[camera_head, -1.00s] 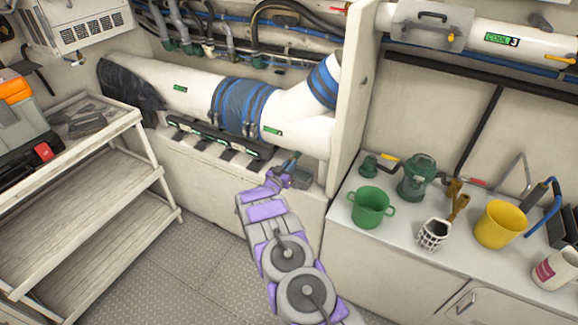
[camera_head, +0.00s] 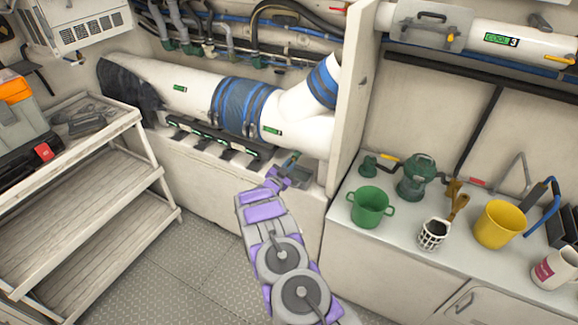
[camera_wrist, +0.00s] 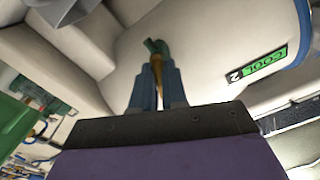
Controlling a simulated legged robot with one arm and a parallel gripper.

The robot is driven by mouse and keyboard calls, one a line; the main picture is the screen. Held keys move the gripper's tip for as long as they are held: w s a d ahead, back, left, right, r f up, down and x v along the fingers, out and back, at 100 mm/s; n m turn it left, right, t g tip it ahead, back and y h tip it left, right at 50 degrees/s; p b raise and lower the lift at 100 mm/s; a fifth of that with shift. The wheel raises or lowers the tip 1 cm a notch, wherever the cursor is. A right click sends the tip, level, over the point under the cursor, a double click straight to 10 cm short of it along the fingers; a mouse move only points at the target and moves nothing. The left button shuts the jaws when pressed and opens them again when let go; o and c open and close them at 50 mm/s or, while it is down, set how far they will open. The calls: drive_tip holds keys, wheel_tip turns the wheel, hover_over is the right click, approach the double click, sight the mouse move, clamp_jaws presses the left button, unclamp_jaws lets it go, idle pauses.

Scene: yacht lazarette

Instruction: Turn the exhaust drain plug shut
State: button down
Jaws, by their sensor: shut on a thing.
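The drain plug (camera_wrist: 155,46) shows in the wrist view as a small green handle on a brass-coloured stem, against the underside of the white exhaust pipe (camera_wrist: 205,50). My gripper (camera_wrist: 158,72) has its two blue-grey fingers shut on the plug, one on each side of the stem. The fingers hide part of the stem, so I cannot tell how far it is turned. In the head view my gripper (camera_head: 290,160) is below the right part of the white pipe (camera_head: 190,89); the plug is too small to make out there.
A grey tray (camera_head: 303,179) sits beside my gripper on the ledge. A white partition (camera_head: 350,95) stands to the right. The counter beyond holds a green pot (camera_head: 370,207) and a yellow pot (camera_head: 500,224).

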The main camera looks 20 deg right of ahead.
drive_tip(key=m+b, duration=0.3)
drive_tip(key=m, duration=0.7)
drive_tip(key=shift+f, duration=0.2)
drive_tip(key=m+b, duration=0.2)
drive_tip(key=m, duration=0.2)
drive_tip(key=shift+m, duration=0.4)
drive_tip(key=c, duration=1.9)
unclamp_jaws()
drive_tip(key=m, duration=0.4)
drive_tip(key=shift+s+m, duration=0.15)
drive_tip(key=shift+m, duration=0.25)
drive_tip(key=shift+o, duration=0.3)
drive_tip(key=o, duration=0.8)
drive_tip(key=shift+o, duration=0.2)
